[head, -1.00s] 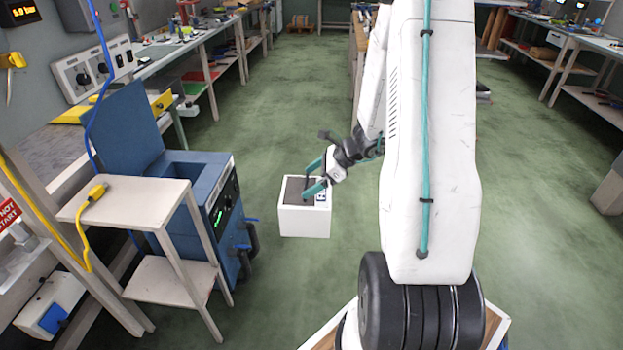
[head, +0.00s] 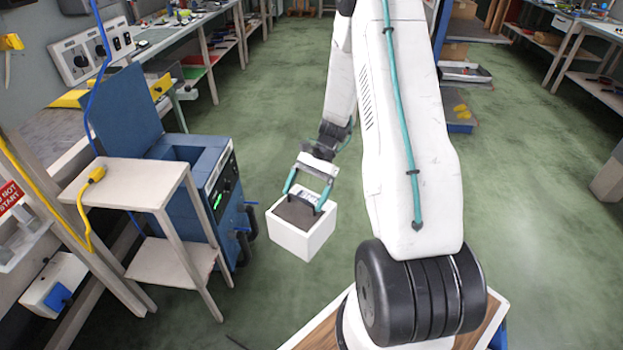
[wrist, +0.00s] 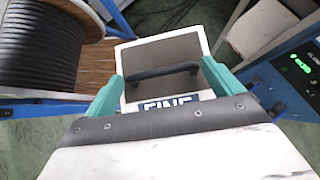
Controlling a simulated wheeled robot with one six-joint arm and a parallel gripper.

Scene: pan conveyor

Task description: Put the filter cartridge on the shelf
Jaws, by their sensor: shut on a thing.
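The filter cartridge (head: 300,240) is a white box with a dark top and a black handle. It hangs tilted from my gripper (head: 305,198), apparently clear of the floor. The wrist view also shows the cartridge (wrist: 163,55), with a dark label reading "FINE". The teal fingers of my gripper (wrist: 164,78) are shut at the handle. A pale two-level stand, seemingly the shelf (head: 132,186), is at the left in the head view. Its top carries a yellow plug and cable; its lower board (head: 175,264) looks bare. The cartridge is to the right of the stand, apart from it.
A blue machine (head: 195,150) with a raised lid and green display stands right behind the stand, between it and the cartridge. Its front handles stick out. A blue cable hangs near the stand. Green floor (head: 270,120) is open behind the cartridge. Workbenches line both sides.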

